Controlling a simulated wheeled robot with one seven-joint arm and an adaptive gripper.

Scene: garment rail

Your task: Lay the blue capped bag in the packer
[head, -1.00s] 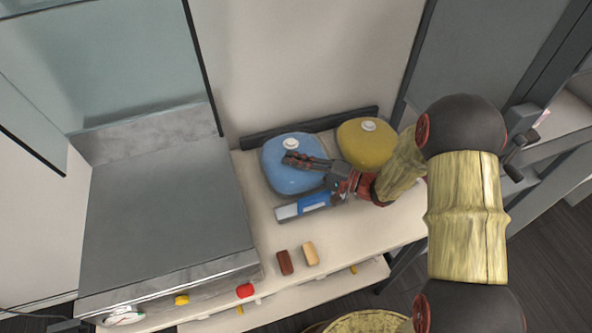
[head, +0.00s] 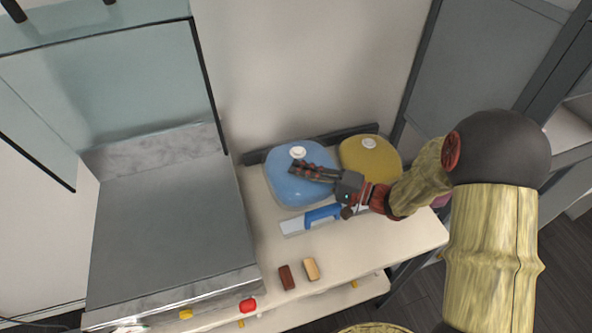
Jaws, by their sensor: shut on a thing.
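The blue capped bag (head: 290,187), plump with a white cap, is at the back of the counter in the head view. My gripper (head: 295,169) reaches over it from the right. Its fingers are shut on the bag just below the cap and hide part of its top. Whether the bag is clear of the counter I cannot tell. The packer (head: 172,235) stands to the left, with a broad flat grey top and a glass lid (head: 110,95) raised above it.
A yellow capped bag (head: 381,166) stands close to the right of the blue one. A blue-handled scraper (head: 296,227) lies in front. A dark red block (head: 286,277) and a tan block (head: 311,269) lie near the counter's front edge. Counter (head: 375,240) at front right is bare.

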